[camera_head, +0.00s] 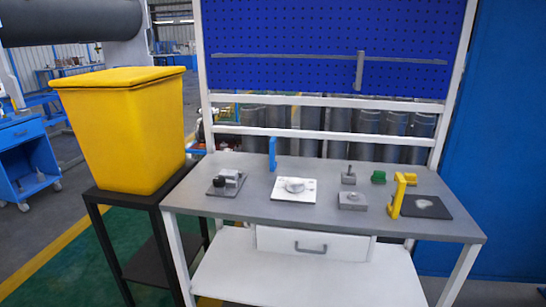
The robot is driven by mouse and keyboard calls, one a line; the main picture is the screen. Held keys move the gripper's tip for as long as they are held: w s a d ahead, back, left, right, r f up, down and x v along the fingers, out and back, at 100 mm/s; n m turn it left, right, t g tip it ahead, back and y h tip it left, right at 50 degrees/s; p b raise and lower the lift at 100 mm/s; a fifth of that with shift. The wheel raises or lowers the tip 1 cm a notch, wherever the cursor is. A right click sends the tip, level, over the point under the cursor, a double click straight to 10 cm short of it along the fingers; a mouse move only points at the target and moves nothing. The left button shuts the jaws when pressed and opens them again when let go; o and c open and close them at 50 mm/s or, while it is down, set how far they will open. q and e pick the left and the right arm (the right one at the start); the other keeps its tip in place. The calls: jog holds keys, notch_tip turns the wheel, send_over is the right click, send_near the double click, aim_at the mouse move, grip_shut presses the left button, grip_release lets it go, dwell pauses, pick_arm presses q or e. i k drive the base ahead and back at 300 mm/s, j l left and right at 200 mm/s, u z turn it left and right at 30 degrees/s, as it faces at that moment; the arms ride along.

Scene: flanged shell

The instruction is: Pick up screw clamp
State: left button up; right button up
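No thing here can be told for certain as the screw clamp. A yellow upright, bracket-shaped piece (397,197) stands at the right of the grey workbench (350,228), beside a dark plate (437,210). A blue upright piece (272,154) stands near the bench's back edge, left of the middle. A small grey device with a dark knob (227,182) sits on a plate at the left. A small grey piece with an upright stem (348,178) stands right of the middle. Neither of my grippers is in view.
A white plate with a round metal part (295,187), a grey block (352,201) and a small green piece (378,177) are also on the bench. A yellow bin (125,130) stands on a black stand at the left. The bench's front strip is clear.

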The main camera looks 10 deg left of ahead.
aim_at(273, 165)
jog(key=i, duration=1.45)
